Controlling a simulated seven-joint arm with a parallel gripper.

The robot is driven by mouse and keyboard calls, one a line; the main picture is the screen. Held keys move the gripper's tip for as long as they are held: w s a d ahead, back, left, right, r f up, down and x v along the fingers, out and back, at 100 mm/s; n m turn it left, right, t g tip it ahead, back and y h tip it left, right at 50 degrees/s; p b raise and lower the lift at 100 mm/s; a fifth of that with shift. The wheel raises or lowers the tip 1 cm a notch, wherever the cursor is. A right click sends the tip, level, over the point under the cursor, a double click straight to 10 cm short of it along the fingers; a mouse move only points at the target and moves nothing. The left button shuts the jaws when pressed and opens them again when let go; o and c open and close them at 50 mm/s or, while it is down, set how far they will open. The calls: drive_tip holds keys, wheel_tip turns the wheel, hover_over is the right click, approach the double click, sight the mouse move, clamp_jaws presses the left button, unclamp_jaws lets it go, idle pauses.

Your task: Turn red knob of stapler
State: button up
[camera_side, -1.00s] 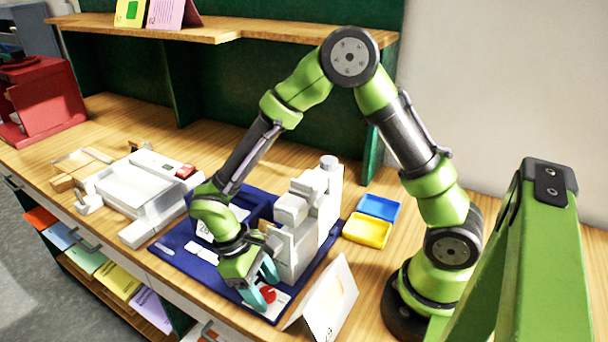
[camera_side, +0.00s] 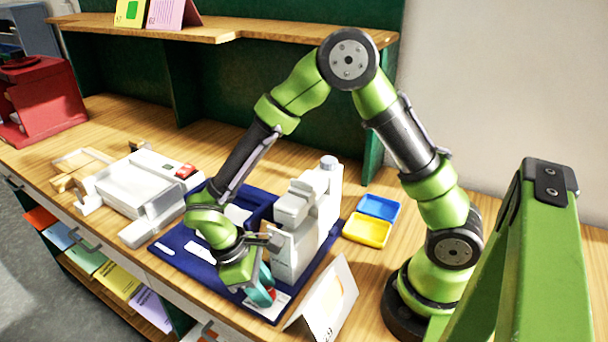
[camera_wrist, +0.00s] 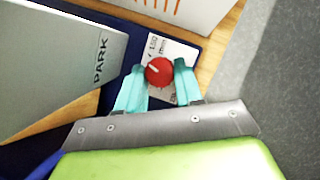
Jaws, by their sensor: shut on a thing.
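The white-grey stapler (camera_side: 296,225) stands upright on a dark blue base (camera_side: 180,246) in the side view. In the wrist view its side (camera_wrist: 60,65) with the word PARK fills the left. The red knob (camera_wrist: 159,71) has a white pointer line aimed up and left. It sits on a white printed label (camera_wrist: 183,53). My gripper (camera_wrist: 160,82) has its teal fingers on either side of the knob, shut on it. In the side view my gripper (camera_side: 262,296) points down at the front corner of the base, and its fingers mostly hide the knob.
A white folded card (camera_side: 325,305) stands close to the right of my gripper. Blue (camera_side: 378,207) and yellow (camera_side: 367,230) trays lie behind it. A white machine with a red button (camera_side: 140,185) is to the left. A red unit (camera_side: 42,100) stands far left.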

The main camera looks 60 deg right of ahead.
drive_tip(key=n+t, duration=0.1)
drive_tip(key=n, duration=0.2)
drive_tip(key=n+t+h, duration=0.1)
drive_tip(key=n, duration=0.2)
drive_tip(key=shift+s+a+h, duration=0.15)
drive_tip(key=shift+h, duration=0.15)
drive_tip(key=n+t, duration=0.1)
drive_tip(key=n, duration=0.2)
drive_tip(key=n+t, duration=0.1)
drive_tip(key=n, duration=0.2)
drive_tip(key=shift+s+n+h, duration=0.2)
drive_tip(key=shift+n+h, duration=0.1)
drive_tip(key=shift+n, duration=0.1)
drive_tip(key=n+t, duration=0.1)
drive_tip(key=n, duration=0.2)
drive_tip(key=n+t, duration=0.1)
drive_tip(key=n, duration=0.2)
drive_tip(key=shift+s+t, duration=0.2)
drive_tip(key=shift+t, duration=0.1)
drive_tip(key=n+y, duration=0.1)
drive_tip(key=n, duration=0.2)
drive_tip(key=n+t+y, duration=0.1)
drive_tip(key=n, duration=0.2)
drive_tip(key=shift+s+n+t+y, duration=0.15)
drive_tip(key=shift+n+t+y, duration=0.15)
drive_tip(key=shift+n, duration=0.1)
drive_tip(key=shift+d, duration=0.2)
drive_tip(key=o, duration=1)
drive_tip(key=shift+r, duration=0.1)
